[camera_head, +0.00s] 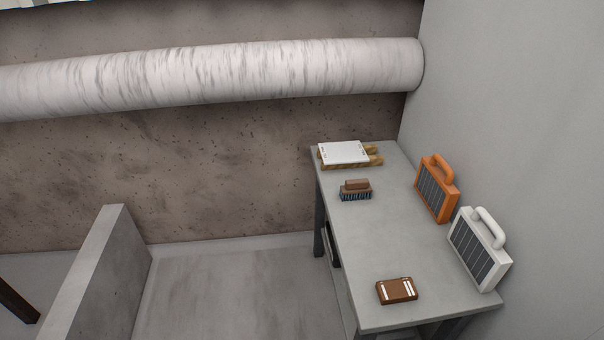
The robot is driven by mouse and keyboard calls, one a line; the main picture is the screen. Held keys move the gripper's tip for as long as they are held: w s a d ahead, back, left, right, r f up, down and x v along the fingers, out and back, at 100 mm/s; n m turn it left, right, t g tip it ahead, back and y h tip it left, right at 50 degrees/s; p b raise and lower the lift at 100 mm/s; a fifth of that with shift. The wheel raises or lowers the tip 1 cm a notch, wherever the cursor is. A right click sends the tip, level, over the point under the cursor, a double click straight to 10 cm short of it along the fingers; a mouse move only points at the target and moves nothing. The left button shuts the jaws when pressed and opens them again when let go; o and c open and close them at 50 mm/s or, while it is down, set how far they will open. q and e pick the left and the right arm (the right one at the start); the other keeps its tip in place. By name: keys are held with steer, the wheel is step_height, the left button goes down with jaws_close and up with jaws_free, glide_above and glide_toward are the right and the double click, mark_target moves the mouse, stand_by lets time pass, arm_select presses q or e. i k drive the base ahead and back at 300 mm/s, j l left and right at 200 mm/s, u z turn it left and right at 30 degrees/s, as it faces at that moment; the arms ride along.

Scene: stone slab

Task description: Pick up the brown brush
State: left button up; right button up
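The brown brush (356,190) lies on the grey table (384,240) toward its far left side. It has a brown wooden body with a raised grip on top and dark bluish bristles facing down. Nothing covers it. Neither of my grippers shows in the head view.
A white slab on wooden pieces (343,152) lies behind the brush. An orange case-like lamp (436,188) and a white one (479,249) stand along the right wall. A small brown box (397,290) lies near the front. A low grey wall (100,270) stands left of open floor.

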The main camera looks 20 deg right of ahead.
mark_target(353, 189)
steer(key=i+j, duration=0.1)
steer(key=i, duration=0.35)
steer(key=i+j, duration=0.15)
steer(key=i, duration=0.3)
steer(key=i+j, duration=0.1)
steer(key=i, duration=0.4)
steer(key=i+z, duration=0.25)
steer(key=z, duration=0.2)
steer(key=i+j+z, duration=0.15)
steer(key=z, duration=0.35)
steer(key=i+j+z, duration=0.25)
steer(key=z, duration=0.2)
steer(key=i+j+z, duration=0.15)
steer(key=z, duration=0.15)
steer(key=i+j+z, duration=0.1)
steer(key=j+z, duration=0.55)
steer(key=i+j, duration=0.05)
